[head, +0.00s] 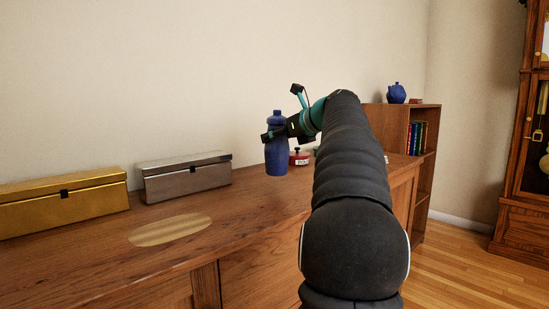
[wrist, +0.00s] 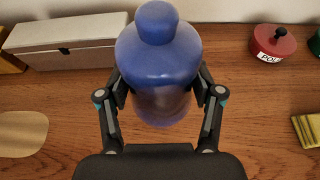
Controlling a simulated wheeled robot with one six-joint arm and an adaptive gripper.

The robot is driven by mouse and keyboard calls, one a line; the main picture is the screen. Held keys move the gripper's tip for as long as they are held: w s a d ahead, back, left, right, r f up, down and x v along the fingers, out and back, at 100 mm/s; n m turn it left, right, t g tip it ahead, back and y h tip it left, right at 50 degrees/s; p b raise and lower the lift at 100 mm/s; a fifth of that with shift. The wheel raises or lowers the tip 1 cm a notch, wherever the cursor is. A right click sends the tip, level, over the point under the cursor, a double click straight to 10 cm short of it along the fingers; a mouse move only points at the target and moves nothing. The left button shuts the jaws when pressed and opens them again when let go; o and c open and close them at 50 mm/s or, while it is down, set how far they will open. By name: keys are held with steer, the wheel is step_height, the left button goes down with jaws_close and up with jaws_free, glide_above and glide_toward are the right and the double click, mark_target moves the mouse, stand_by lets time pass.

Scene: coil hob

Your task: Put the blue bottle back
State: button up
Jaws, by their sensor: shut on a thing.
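The blue bottle (head: 277,152) is upright in my gripper (head: 272,136), over the wooden counter in the head view. In the wrist view the bottle (wrist: 158,62) fills the middle, cap toward the camera, with a finger of my gripper (wrist: 158,88) pressed on each side. I cannot tell for sure whether its base touches the counter. An oval pale wooden patch (head: 171,230) lies bare on the counter to the left of the bottle; part of it also shows at the left edge of the wrist view (wrist: 20,134).
A silver box (head: 184,178) and a gold box (head: 62,201) stand at the wall on the left. A red labelled pot (head: 300,157) stands right of the bottle. A yellow item (wrist: 307,130) lies at the right edge of the wrist view. The counter around the oval is clear.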

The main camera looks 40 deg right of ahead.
mark_target(275, 152)
steer(key=shift+w+a+f+b, duration=0.15)
steer(key=shift+f+b, duration=0.35)
steer(key=shift+f, duration=0.65)
steer(key=shift+w+a+f+b, duration=0.1)
steer(key=shift+w+f+b, duration=0.25)
steer(key=shift+f, duration=0.75)
steer(key=shift+s, duration=0.1)
steer(key=o, duration=1.5)
steer(key=shift+f, duration=0.1)
